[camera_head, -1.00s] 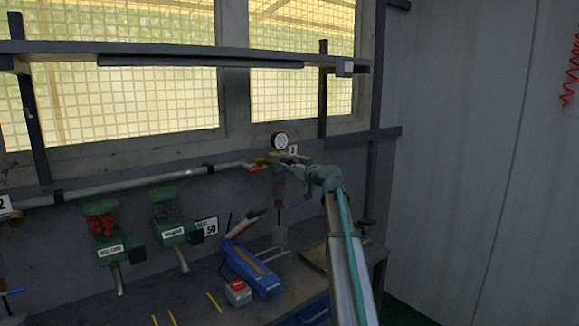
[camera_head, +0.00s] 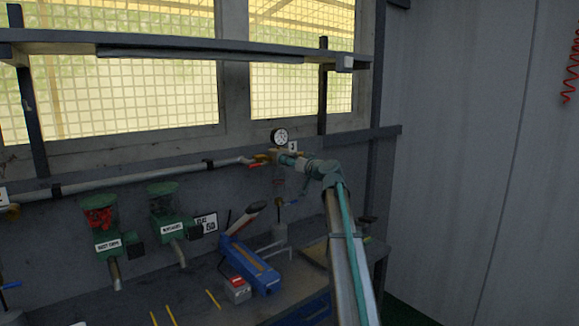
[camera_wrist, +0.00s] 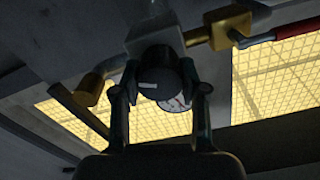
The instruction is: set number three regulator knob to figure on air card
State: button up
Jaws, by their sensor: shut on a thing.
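The number three regulator (camera_head: 272,156) is on the wall pipe, beside a white tag reading 3 (camera_head: 293,146). Its round gauge (camera_head: 280,137) stands above it; the needle reading is too small to tell. My gripper (camera_head: 290,159) is at the regulator. In the wrist view my gripper (camera_wrist: 165,92) has its two fingers on either side of the dark round knob (camera_wrist: 158,73), shut on it. A white mark on the knob lies nearly level. The gauge (camera_wrist: 174,104) shows partly behind the knob. A white card (camera_head: 206,222) hangs on the wall, its lettering blurred.
A red-handled valve (camera_head: 256,165) sits just left of the regulator. Two green hoppers (camera_head: 168,212) hang below the pipe (camera_head: 130,183). A blue tool (camera_head: 250,265) and a small red and grey box (camera_head: 237,289) are on the bench. A shelf (camera_head: 190,49) crosses above.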

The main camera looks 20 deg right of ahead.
jog(key=m, duration=0.6)
jog(key=shift+m+b, duration=0.3)
jog(key=shift+b, duration=0.05)
jog(key=m+p, duration=0.1)
jog(key=m, duration=0.5)
jog(key=shift+p, duration=0.3)
jog(key=o, duration=1.1)
jog(key=shift+o, duration=0.2)
jog(key=shift+s, duration=0.1)
jog(key=v, duration=1.2)
jog(key=shift+f, duration=0.1)
